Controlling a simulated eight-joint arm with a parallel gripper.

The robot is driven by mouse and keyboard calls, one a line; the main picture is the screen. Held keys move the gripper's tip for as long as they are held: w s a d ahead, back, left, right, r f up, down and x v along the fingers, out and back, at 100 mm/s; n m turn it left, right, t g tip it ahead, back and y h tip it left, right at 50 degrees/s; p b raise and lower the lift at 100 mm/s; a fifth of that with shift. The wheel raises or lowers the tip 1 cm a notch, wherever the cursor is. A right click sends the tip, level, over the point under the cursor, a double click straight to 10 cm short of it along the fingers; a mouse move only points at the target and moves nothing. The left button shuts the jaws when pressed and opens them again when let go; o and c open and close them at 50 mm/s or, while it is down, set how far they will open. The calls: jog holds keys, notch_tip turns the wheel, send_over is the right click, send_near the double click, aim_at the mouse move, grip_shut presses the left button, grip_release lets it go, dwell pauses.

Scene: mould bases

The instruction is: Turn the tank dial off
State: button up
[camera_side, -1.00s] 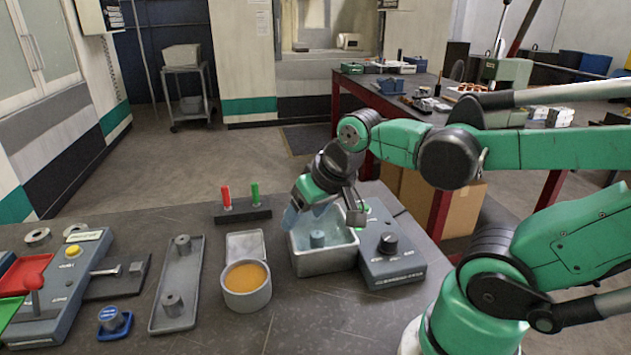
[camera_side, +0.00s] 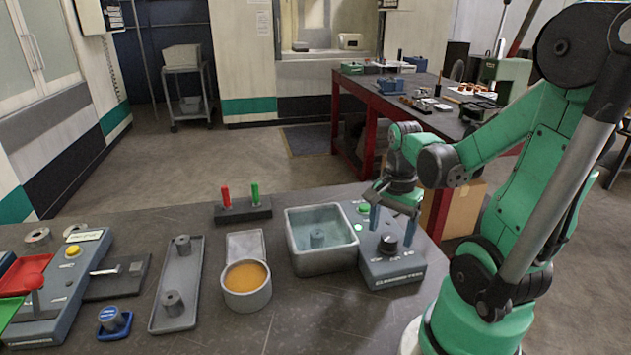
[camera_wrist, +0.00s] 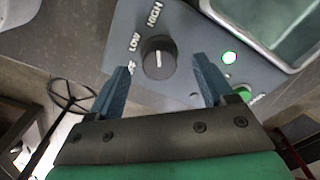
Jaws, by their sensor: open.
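The black tank dial (camera_side: 388,243) sits on a grey control box (camera_side: 392,270) at the right of the bench. In the wrist view the dial (camera_wrist: 159,58) has a white mark running roughly up and down, with the HIGH label above it. LOW and a partly hidden OFF label lie to its left. My gripper (camera_side: 392,226) is open above the box, pointing down. In the wrist view its blue fingers (camera_wrist: 163,65) stand either side of the dial, and it is empty. I cannot tell whether they touch the dial.
The water tank (camera_side: 328,266) stands just left of the control box, with a peg in the water. A lit green light (camera_wrist: 229,58) and a green button (camera_wrist: 242,92) are on the box. A cup of orange liquid (camera_side: 247,299) stands further left.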

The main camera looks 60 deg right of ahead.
jog(key=shift+f, duration=0.65)
grip_shut()
